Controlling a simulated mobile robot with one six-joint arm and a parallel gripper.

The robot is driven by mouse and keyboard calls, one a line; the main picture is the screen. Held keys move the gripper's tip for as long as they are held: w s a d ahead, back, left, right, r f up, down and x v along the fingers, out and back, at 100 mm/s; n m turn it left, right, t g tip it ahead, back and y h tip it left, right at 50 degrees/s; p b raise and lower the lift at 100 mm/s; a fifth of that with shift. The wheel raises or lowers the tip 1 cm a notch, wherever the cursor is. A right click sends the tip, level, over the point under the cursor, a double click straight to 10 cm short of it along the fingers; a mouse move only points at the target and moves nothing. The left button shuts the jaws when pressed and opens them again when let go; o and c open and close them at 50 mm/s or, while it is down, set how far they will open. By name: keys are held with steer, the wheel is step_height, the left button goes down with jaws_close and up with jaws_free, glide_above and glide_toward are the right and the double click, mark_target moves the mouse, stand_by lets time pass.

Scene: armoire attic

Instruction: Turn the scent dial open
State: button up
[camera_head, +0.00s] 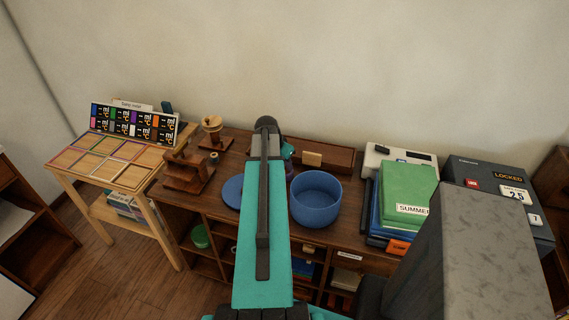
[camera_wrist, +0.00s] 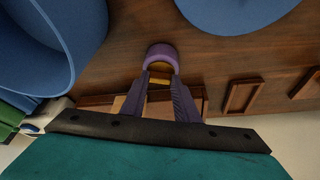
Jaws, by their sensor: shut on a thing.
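The likely scent dial (camera_wrist: 161,54) is a short purple cylinder in the wrist view, low over or on the dark wooden top. My gripper (camera_wrist: 160,72) has its two dark purple fingers closed on it, one on each side. A yellow piece (camera_wrist: 159,81) shows between the fingers; I cannot tell what it belongs to. Any mark on the dial is not readable, so its setting cannot be told. In the head view my arm hides the gripper and the dial.
A blue bowl (camera_head: 315,199) stands right of my arm and a flat blue disc (camera_head: 233,191) lies left. A long wooden box (camera_head: 335,159) is at the back. Wooden stands (camera_head: 186,172) are left. Green folders (camera_head: 408,190) and a dark locked box (camera_head: 490,180) stand right.

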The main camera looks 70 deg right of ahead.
steer(key=shift+s+n+t+b, duration=0.1)
steer(key=shift+n+t+b, duration=0.2)
steer(key=shift+n+b, duration=0.35)
steer(key=shift+f+n, duration=0.1)
steer(key=shift+n, duration=0.55)
steer(key=shift+s+n+t+b, duration=0.15)
steer(key=shift+n+t+b, duration=0.45)
steer(key=shift+n, duration=0.8)
steer(key=o, duration=1.1)
steer(key=shift+r, duration=0.2)
steer(key=shift+b+v, duration=0.95)
steer(key=shift+v, duration=5.85)
